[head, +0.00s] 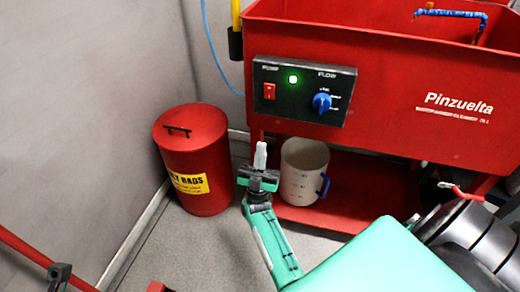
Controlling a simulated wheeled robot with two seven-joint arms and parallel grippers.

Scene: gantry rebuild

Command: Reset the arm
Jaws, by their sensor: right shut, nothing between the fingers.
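My right arm comes in from the lower right as a large teal link, bends, and reaches up to the middle of the head view. My right gripper (260,156) is at its end, with its pale fingers pointing up. The fingers are together with nothing between them. In the picture it lies between the red bin and the white measuring jug, in front of the red parts washer. I cannot tell how far it is from them. My left gripper is not in view.
The red parts washer (390,107) has a panel (303,91) with a lit green lamp. A white jug (303,171) with a blue handle stands on its lower shelf (350,212). A lidded red bin (190,143) stands by the grey wall (75,95). Red bars (40,258) cross the lower left.

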